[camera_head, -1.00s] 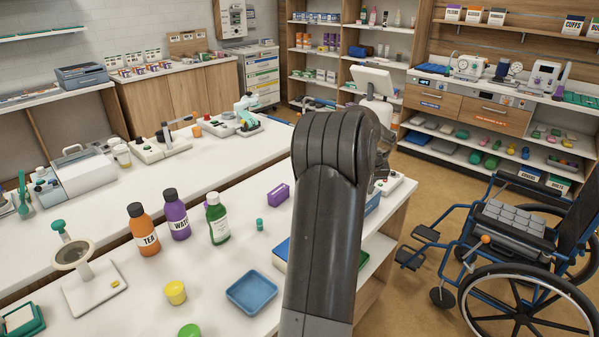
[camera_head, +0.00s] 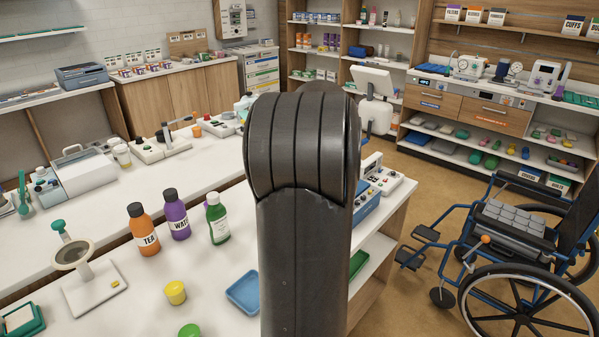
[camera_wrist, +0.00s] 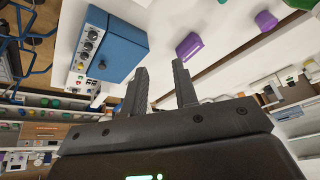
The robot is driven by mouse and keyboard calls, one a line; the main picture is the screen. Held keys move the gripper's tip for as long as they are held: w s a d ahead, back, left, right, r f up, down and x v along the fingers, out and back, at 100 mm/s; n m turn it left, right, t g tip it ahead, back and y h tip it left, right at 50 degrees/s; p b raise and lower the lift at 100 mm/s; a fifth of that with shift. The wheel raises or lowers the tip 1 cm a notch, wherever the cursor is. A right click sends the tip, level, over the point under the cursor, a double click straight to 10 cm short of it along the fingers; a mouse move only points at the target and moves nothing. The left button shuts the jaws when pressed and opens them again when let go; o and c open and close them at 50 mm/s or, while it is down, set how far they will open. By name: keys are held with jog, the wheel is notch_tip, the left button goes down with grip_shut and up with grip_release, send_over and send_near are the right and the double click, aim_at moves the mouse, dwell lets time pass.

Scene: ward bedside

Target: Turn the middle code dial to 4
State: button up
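A blue box (camera_wrist: 122,48) with a pale front panel shows in the wrist view at upper left. A row of dark round dials runs down that panel, with the middle dial (camera_wrist: 88,46) between the others; their numbers are too small to read. In the head view, part of the blue box (camera_head: 366,209) shows just right of my arm, at the table's right edge. My gripper (camera_wrist: 160,68) is open and empty in the wrist view, its fingers to the right of the box and apart from the dials. My arm hides the gripper in the head view.
A white device with knobs (camera_head: 388,181) stands behind the blue box. A purple block (camera_wrist: 188,46) lies near the fingers in the wrist view. Bottles (camera_head: 178,215), a yellow cup (camera_head: 175,292) and a blue tray (camera_head: 242,291) stand left of my arm. A wheelchair (camera_head: 505,235) is at right.

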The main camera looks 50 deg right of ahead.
jog(key=w+a+r, duration=0.1)
jog(key=a, duration=0.4)
jog(key=shift+w+a+r+n, duration=0.3)
jog(key=shift+r, duration=0.1)
jog(key=a+r+n+t+y, duration=0.1)
jog(key=a+r+n, duration=0.1)
jog(key=a, duration=1)
jog(key=a+r+n+y, duration=0.1)
jog(key=a+r, duration=0.2)
jog(key=a, duration=0.8)
jog(key=s+a+f+n, duration=0.2)
jog(key=s+a, duration=0.5)
jog(key=a, duration=0.2)
jog(key=s+a+f+n, duration=0.1)
jog(key=s+a, duration=0.6)
jog(key=a, duration=0.2)
jog(key=shift+s+a+f+n, duration=0.2)
jog(key=shift+a+f+n, duration=0.2)
